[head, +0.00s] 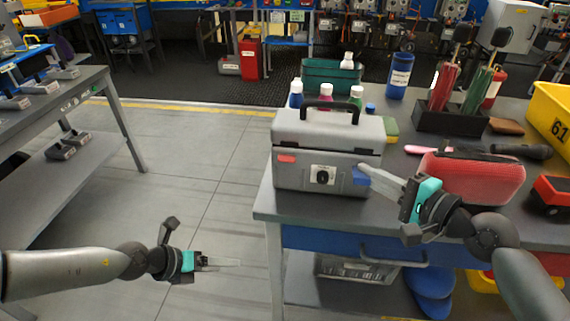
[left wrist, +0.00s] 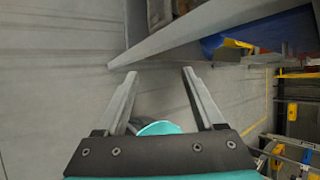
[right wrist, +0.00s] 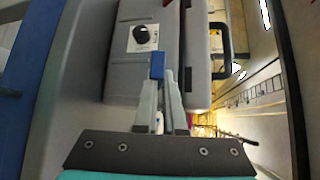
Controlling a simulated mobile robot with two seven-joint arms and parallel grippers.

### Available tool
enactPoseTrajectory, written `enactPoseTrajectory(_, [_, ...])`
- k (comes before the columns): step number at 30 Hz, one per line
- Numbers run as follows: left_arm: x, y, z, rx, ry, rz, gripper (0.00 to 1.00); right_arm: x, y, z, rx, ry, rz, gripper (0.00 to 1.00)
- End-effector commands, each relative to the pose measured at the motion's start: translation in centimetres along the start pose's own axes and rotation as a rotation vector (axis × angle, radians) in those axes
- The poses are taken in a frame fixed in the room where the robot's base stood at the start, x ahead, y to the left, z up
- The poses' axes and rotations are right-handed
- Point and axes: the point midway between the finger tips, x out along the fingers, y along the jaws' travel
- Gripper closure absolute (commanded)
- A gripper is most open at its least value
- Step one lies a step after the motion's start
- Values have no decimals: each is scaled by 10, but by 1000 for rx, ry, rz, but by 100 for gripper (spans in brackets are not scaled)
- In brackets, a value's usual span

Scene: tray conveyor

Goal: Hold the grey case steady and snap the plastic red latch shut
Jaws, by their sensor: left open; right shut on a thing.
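The grey case (head: 325,140) stands upright at the table's front left corner, its lid down and black handle on top. A red latch (head: 287,158) is on its front at left, and a blue latch (head: 361,176) at right. My right gripper (head: 366,172) is at the blue latch, its fingers shut on it; the right wrist view shows the blue latch (right wrist: 157,66) at the fingertips. My left gripper (head: 238,262) is open and empty, left of the table and below its top, apart from the case; its spread fingers show in the left wrist view (left wrist: 158,76).
Bottles and a green bin (head: 333,76) stand behind the case. A red pouch (head: 472,176), a black holder (head: 450,120) and a yellow bin (head: 552,115) are to the right.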

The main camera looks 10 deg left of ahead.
Motion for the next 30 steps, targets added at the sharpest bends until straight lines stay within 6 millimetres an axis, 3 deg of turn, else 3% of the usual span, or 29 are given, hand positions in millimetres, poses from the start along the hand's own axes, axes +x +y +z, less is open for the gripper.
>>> enactPoseTrajectory(5, [-2, -32, -36, 282, -106, -69, 30, 0, -3, 0, -2, 0, -7, 100])
enactPoseTrajectory(11, [-11, -101, -53, 516, -307, -195, 30, 0, -3, 0, -2, 0, -7, 100])
enactPoseTrajectory(15, [-23, -159, -42, 602, -506, -256, 30, 0, -3, 0, -1, 0, -7, 100])
enactPoseTrajectory(21, [-51, -226, -15, 637, -794, -232, 30, 0, -3, 0, -2, 0, -7, 100])
enactPoseTrajectory(25, [-73, -253, 0, 629, -942, -148, 30, 0, -3, 0, -2, 0, -7, 100])
enactPoseTrajectory(30, [-101, -271, 13, 601, -1060, 17, 30, 0, -3, 0, -2, 0, -7, 100])
